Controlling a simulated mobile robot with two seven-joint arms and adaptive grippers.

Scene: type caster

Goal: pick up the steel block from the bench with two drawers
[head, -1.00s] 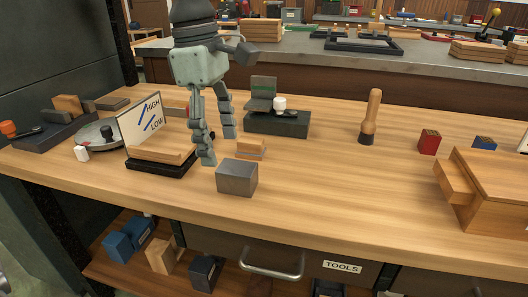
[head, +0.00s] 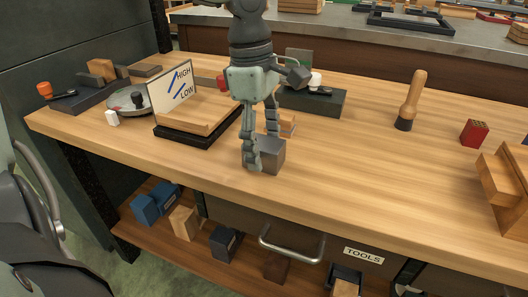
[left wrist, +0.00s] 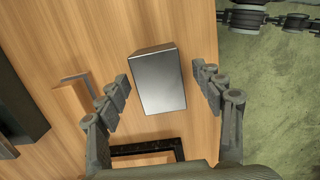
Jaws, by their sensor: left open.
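The steel block (head: 270,155) is a grey box on the wooden bench top (head: 340,180), near its front edge. My left gripper (head: 260,152) is open and points down at the block, with its fingers partly in front of it in the head view. In the left wrist view the block (left wrist: 158,80) lies between the two open fingertips (left wrist: 162,82), with a gap on each side. The bench has a drawer labelled TOOLS (head: 340,252) with a metal handle below the top. My right gripper is not in view.
A HIGH/LOW sign (head: 172,86) on a wood and black stand is left of the block. A wooden-handled tool (head: 411,100) and red block (head: 474,133) stand right. Bare bench lies to the block's right.

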